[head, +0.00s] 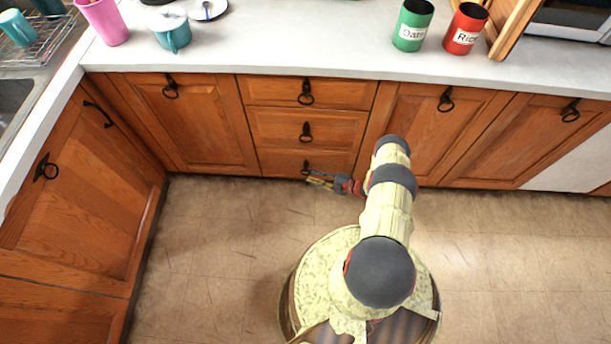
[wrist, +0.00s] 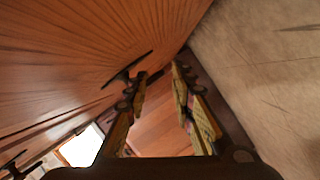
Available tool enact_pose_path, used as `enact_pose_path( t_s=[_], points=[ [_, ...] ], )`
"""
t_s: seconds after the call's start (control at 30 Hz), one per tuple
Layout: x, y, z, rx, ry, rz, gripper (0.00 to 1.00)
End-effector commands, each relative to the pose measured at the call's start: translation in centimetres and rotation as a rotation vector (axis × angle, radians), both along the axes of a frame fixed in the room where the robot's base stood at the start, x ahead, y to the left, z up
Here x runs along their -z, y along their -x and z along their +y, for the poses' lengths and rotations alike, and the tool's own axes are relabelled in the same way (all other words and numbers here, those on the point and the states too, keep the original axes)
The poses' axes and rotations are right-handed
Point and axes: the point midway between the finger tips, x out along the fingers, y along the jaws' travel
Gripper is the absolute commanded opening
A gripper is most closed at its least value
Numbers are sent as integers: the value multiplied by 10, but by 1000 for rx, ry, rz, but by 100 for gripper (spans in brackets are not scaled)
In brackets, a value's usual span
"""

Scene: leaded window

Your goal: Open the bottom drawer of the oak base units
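The bottom drawer (head: 275,162) is the lowest of three stacked oak drawers in the middle of the base units. It looks shut, flush with its neighbours. Its dark ring handle (head: 306,167) shows just above and left of my gripper (head: 318,181), which is low in front of the drawer. In the wrist view, my gripper (wrist: 159,76) has its two fingers apart, with nothing seen between them. A dark handle (wrist: 124,76) stands at the left fingertip, partly hidden by it. I cannot tell whether they touch.
The middle drawer (head: 275,126) and top drawer (head: 275,90) look shut above. Oak cupboard doors (head: 205,125) flank the stack. A pale worktop (head: 300,45) carries green and red canisters (head: 466,28) and a teal lidded pot (head: 172,36). The tiled floor (head: 220,235) is clear around my base.

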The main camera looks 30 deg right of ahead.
Motion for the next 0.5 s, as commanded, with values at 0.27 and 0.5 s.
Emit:
enact_pose_path(
  t_s=[0.27,0.5],
  points=[
    [9,-27,21,-1,0,2,25],
    [9,-31,24,2,0,3,25]
  ],
)
